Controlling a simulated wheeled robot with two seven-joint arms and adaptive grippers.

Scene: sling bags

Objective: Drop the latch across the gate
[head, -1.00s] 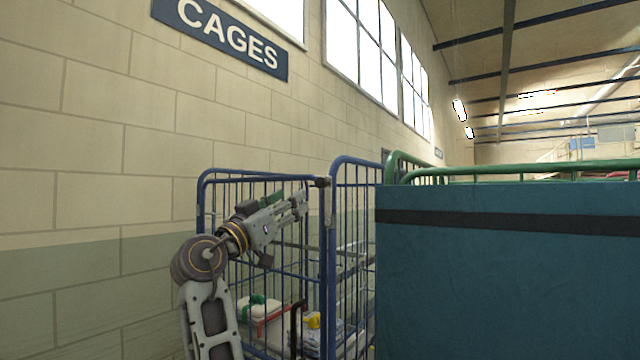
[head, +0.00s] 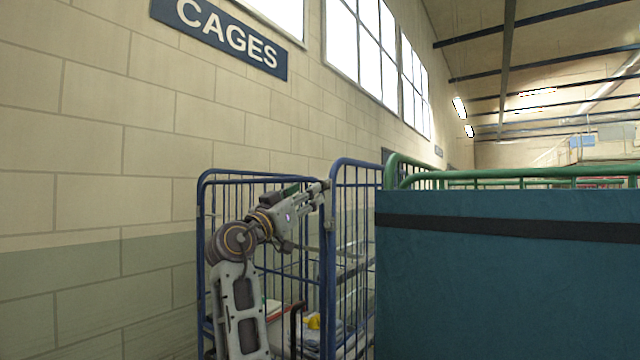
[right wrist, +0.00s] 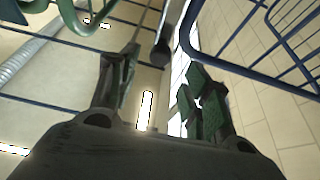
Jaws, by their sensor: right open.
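The gate (head: 262,235) is the blue barred front of a roll cage, beside the wall. A blue post (head: 331,260) stands at its right edge. My right gripper (head: 318,191) is at the gate's top right corner, its tips close to the post top. In the right wrist view my right gripper (right wrist: 156,75) is open. A dark rod with a rounded end (right wrist: 162,52), which looks like the latch, shows beyond and between the fingers. I cannot tell whether they touch it. In the head view the latch is not clear behind the fingertips. My left gripper is not in view.
A large teal panel with a black band (head: 505,275) fills the right foreground. Green rails (head: 500,173) rise behind it. Packages (head: 313,322) lie low in the blue cage. The block wall (head: 90,150) with a CAGES sign (head: 222,40) is on the left.

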